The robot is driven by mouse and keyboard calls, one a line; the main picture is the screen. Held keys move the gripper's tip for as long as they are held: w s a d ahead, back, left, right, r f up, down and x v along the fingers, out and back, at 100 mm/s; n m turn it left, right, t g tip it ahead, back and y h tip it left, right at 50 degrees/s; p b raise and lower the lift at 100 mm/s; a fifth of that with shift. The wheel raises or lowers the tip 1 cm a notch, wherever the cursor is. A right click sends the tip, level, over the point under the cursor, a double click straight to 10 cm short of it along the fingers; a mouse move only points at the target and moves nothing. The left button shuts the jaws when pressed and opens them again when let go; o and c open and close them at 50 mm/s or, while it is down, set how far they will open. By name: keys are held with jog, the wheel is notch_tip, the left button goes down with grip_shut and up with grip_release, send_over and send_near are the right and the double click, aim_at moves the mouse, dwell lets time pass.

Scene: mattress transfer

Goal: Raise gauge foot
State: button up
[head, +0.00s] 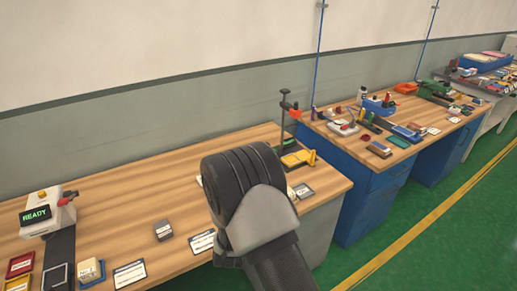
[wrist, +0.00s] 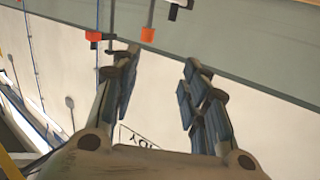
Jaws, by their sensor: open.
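The gauge is a dark stand (head: 284,118) with a thin post and a short arm at its top, on the far part of the near bench. A red part (head: 296,112) sits beside the post; I cannot tell whether it is the foot. In the wrist view my gripper (wrist: 162,61) is open, with nothing between its fingers. An orange piece on a dark rod (wrist: 147,34) shows near the fingertips, and a second orange and black piece (wrist: 93,37) is by the left finger. I cannot tell contact. My arm hides the gripper in the head view.
A yellow block (head: 297,158) lies by the stand's base. A device reading READY (head: 36,214) and several labelled cards and trays are on the near bench (head: 130,200). A blue cabinet bench (head: 365,200) with many small items stands to the right.

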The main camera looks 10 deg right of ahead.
jog(key=shift+t+h, duration=0.4)
jog(key=shift+h, duration=0.1)
jog(key=b+x, duration=0.1)
jog(key=x, duration=0.5)
jog(key=d+f+b+x, duration=0.1)
jog(key=x, duration=1.1)
jog(key=shift+s+d+f+b, duration=0.2)
jog(key=shift+s+d+b, duration=0.1)
jog(key=shift+b, duration=0.1)
jog(key=shift+c, duration=0.5)
grip_shut()
